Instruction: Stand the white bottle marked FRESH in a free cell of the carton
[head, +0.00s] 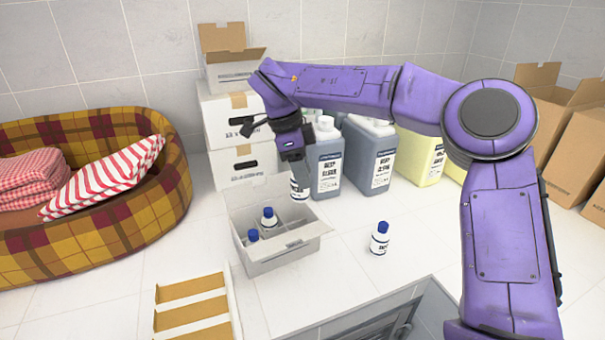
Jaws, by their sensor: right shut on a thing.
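The white carton (278,265) stands open on the floor near the middle of the head view, its inside split into cells by dividers. Two white bottles with blue caps stand in it, one at the front left (253,236) and one farther back (268,217). My right gripper (297,178) points down near the carton's back right corner, shut on a white bottle (299,193). The gripper hides the bottle's top, and its label is too small to read. Whether the bottle is over a cell or behind the wall, I cannot tell. My left gripper is out of view.
Another blue-capped white bottle (380,240) stands on the floor right of the carton. Large grey jugs (328,170) stand close behind. A plaid pet bed (120,240) is at left, a divided tray (195,305) in front. Stacked boxes (240,120) stand at the back.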

